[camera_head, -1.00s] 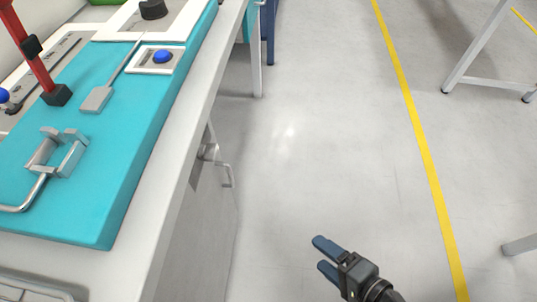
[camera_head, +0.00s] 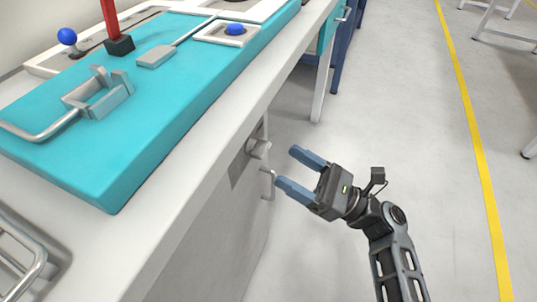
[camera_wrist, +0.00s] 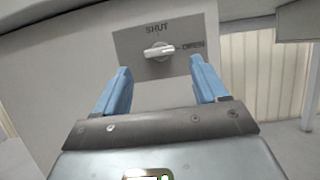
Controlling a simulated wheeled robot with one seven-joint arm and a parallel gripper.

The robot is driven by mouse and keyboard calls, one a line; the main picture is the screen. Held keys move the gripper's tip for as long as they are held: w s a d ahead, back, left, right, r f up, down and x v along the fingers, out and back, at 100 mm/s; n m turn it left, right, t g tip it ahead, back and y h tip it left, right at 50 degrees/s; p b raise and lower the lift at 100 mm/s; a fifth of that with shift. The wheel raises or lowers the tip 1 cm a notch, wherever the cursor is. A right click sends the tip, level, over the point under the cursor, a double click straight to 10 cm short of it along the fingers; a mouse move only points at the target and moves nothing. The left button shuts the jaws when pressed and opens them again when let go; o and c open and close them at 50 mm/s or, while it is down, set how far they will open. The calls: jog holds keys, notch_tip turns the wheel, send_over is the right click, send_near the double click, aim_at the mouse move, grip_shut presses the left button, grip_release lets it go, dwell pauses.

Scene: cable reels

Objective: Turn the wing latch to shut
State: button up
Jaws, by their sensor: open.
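The wing latch (camera_wrist: 158,51) is a pale knob on a grey plate (camera_wrist: 128,40) in the wrist view. Its wing lies roughly level, with one end towards the word OPEN on the right; the word SHUT is above it. In the head view the latch (camera_head: 258,148) sticks out from the cabinet front under the bench edge. My gripper (camera_head: 287,168) is open and empty, to the right of the latch and apart from it. In the wrist view its blue fingers (camera_wrist: 160,72) point at the plate, with the latch between and beyond the tips.
A bent metal handle (camera_head: 268,183) sits on the cabinet front (camera_head: 205,245) just below the latch. The white bench edge (camera_head: 200,165) overhangs above, carrying a teal board (camera_head: 150,130) with fixtures.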

aim_at(258, 149)
jog(key=x, duration=0.6)
jog(key=shift+a, duration=0.15)
jog(key=c, duration=1.1)
jog(key=shift+o, duration=0.2)
jog(key=shift+b, duration=0.3)
